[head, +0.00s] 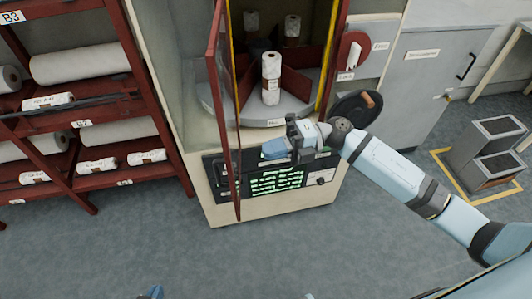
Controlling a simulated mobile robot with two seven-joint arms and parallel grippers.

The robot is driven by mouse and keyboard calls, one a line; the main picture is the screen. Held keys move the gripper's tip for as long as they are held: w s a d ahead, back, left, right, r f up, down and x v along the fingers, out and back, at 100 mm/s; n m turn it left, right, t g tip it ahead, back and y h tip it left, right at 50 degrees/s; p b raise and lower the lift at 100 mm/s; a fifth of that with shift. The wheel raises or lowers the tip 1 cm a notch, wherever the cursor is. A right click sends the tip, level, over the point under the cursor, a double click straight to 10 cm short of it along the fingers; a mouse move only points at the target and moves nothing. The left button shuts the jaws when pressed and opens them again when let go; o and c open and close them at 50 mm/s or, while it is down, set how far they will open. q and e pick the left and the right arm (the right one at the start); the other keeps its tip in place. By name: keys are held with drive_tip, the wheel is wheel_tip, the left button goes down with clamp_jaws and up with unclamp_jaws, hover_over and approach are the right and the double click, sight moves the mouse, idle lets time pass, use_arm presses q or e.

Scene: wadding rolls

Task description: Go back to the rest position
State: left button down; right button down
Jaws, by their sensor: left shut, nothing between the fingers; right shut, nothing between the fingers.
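My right arm reaches in from the right in the head view. My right gripper (275,149) is shut and empty, in front of the cabinet's lower front, just above the green-lit panel. A small blue and dark piece of my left gripper (151,293) shows at the bottom edge. It is shut, and most of it and its arm are out of frame.
An open cabinet (175,120) has a red-edged door (223,100) swung outward, left of my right gripper. A white roll (271,80) stands upright on its turntable (238,113). Red shelves (152,105) with several rolls are left. The front floor is clear.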

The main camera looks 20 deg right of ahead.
drive_tip(key=s+d+b, duration=0.1)
drive_tip(key=s+d, duration=0.2)
drive_tip(key=d, duration=0.7)
drive_tip(key=shift+b, duration=0.3)
